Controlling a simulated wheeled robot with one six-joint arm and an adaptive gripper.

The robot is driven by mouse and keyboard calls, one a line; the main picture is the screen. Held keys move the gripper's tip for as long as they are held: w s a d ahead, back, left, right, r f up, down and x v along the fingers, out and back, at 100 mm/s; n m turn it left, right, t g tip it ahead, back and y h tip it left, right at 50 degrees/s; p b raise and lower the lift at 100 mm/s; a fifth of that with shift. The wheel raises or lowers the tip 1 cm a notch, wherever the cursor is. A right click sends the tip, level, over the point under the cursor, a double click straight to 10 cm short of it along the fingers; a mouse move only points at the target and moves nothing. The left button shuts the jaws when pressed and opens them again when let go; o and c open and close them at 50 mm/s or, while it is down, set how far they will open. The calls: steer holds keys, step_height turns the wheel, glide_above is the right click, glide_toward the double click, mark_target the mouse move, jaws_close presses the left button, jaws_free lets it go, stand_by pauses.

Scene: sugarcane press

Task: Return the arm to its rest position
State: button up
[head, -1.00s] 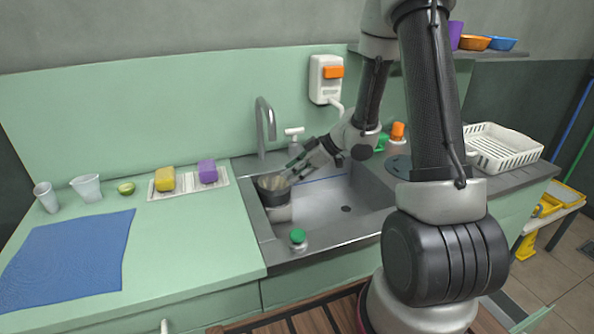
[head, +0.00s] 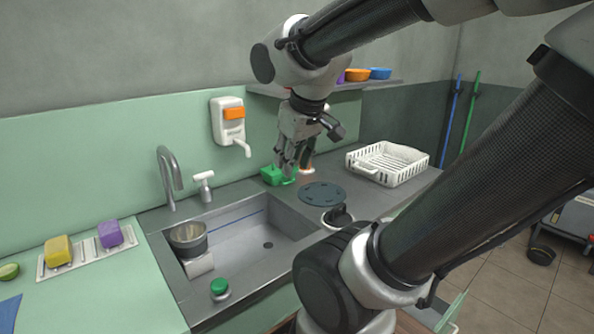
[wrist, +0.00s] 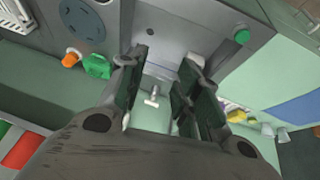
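My arm is bent over the counter in the head view, with my gripper (head: 288,160) hanging fingers down above the back of the counter, right of the sink. In the wrist view the two dark fingers of my gripper (wrist: 166,82) stand apart with nothing held between them. In the head view the fingertips overlap the green item (head: 272,176); I cannot tell how close they are to it.
A green-capped object (head: 219,287) is on the front rim. Open air lies above the sink.

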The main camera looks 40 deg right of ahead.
steer(key=shift+g+y, duration=0.4)
steer(key=shift+y, duration=0.3)
steer(key=s+a, duration=0.2)
steer(key=s, duration=0.1)
steer(key=s+a, duration=0.1)
steer(key=s, duration=0.1)
steer(key=shift+f, duration=0.2)
